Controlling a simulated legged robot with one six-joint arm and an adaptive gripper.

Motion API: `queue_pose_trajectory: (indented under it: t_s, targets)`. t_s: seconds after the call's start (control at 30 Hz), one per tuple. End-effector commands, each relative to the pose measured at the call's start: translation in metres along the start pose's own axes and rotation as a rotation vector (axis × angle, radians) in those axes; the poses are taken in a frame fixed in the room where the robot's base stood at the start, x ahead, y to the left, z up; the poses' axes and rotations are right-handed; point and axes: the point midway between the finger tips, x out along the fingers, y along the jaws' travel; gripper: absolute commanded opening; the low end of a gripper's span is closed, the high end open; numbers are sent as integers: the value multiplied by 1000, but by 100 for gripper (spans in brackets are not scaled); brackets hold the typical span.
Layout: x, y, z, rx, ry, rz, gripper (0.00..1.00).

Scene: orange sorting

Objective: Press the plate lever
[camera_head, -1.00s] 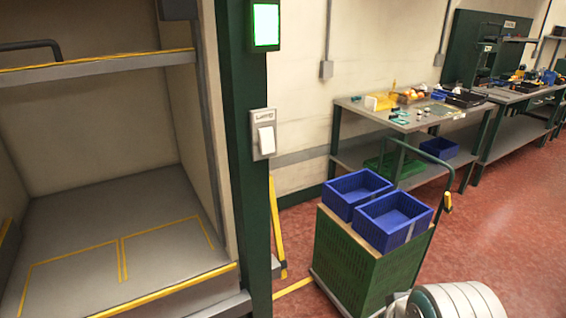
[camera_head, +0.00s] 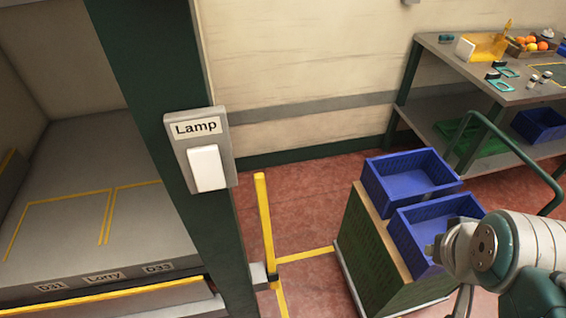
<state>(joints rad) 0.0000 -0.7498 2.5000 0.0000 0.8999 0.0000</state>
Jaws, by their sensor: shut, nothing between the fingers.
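The plate (camera_head: 181,148) is a grey panel labelled "Lamp" on a dark green post, left of centre. Its lever (camera_head: 208,168) is a white rectangular paddle on the lower part of the plate. Nothing touches the lever. My arm (camera_head: 490,245) reaches in from the lower right, well to the right of the plate and over the blue crates. I cannot make out my gripper's fingers in this view.
A green cart (camera_head: 375,252) carries two blue crates, a rear one (camera_head: 376,181) and a front one (camera_head: 412,253). A yellow upright bar (camera_head: 263,215) stands below right of the plate. Shelving with yellow edges (camera_head: 110,297) is at left. A workbench (camera_head: 440,55) is at the back right.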

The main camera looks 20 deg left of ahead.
Motion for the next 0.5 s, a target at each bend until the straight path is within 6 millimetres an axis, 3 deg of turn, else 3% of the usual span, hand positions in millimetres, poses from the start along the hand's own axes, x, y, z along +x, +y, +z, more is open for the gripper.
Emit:
queue_pose_trajectory:
  t_s: [0.37, 0.5]
  targets:
    - [0, 0, 0, 0, -2, -2, 0]
    - [8, -11, -2, 5, -64, -51, 0]
